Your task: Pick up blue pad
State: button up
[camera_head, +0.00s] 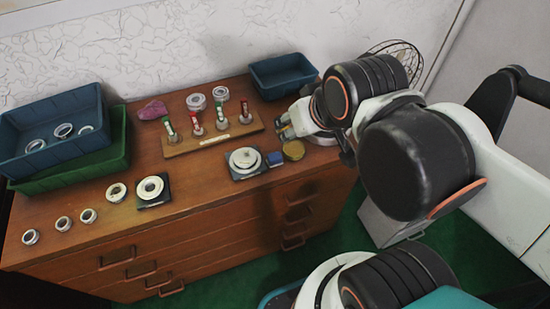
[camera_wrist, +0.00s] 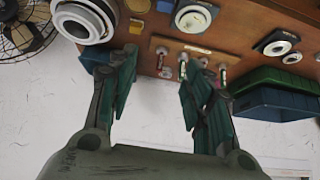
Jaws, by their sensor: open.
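The blue pad (camera_head: 275,158) is a small blue block on the wooden cabinet top, between the black fixture holding a metal ring and a round yellow piece. In the wrist view the blue pad (camera_wrist: 165,5) shows at the top edge, partly cut off. My gripper (camera_head: 284,126) is above the back right of the cabinet, behind the pad in the head view and apart from it. In the wrist view my gripper (camera_wrist: 158,82) has its two green-grey fingers spread, with nothing between them.
The yellow piece (camera_head: 294,150) sits right of the pad, and the ring fixture (camera_head: 246,176) sits left. A pegboard (camera_head: 181,150) with upright pegs stands behind. A dark blue bin (camera_head: 265,90) is at the back right. Stacked bins (camera_head: 120,150) and loose rings occupy the left.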

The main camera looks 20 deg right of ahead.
jog(key=shift+o, duration=0.9)
jog(key=m+g+b, duration=0.2)
jog(key=m+g, duration=0.5)
jog(key=m, duration=1.1)
send_over(275, 156)
jog(key=a, duration=0.1)
jog(key=f, duration=2.2)
jog(key=shift+s, duration=0.2)
jog(key=f+b, duration=0.1)
jog(key=f, duration=0.1)
jog(key=d+f+b, duration=0.1)
jog(key=f, duration=0.1)
jog(key=shift+w+f+b, duration=0.1)
jog(key=shift+w+b, duration=0.1)
jog(key=shift+b, duration=0.2)
jog(key=shift+a+f, duration=0.1)
jog(key=shift+f, duration=0.4)
jog(key=shift+r, duration=0.1)
